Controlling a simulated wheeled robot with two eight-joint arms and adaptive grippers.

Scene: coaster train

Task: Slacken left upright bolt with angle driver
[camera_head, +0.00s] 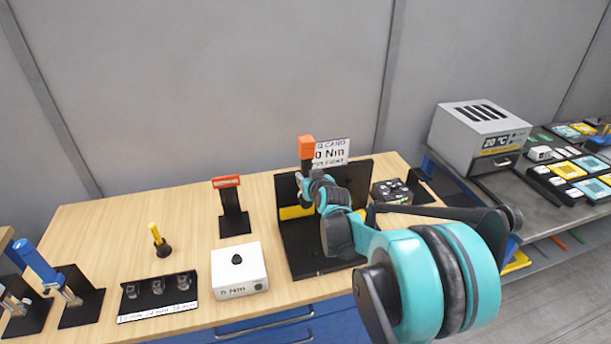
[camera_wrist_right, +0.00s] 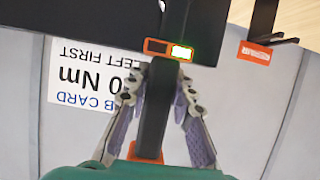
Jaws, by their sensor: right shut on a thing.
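My right gripper (camera_wrist_right: 158,88) is shut around the dark body of the angle driver (camera_wrist_right: 154,118). In the wrist view the tool has an orange end and an orange-framed indicator (camera_wrist_right: 169,49) with one green-lit half and one dark half. In the head view the driver's orange end (camera_head: 306,147) points up above the black fixture (camera_head: 312,262), and my right arm covers part of the fixture. A yellow part (camera_head: 291,212) shows at the fixture's left. The left upright bolt and its contact with the driver cannot be made out. My left gripper is out of view.
A job card (camera_head: 332,152) stands behind the fixture. To the left are a white torque tester (camera_head: 239,268), an empty-looking black stand (camera_head: 233,222), a yellow-handled tool (camera_head: 157,238), a socket tray (camera_head: 158,294) and a blue-handled tool (camera_head: 36,264). A grey oven (camera_head: 480,138) stands right.

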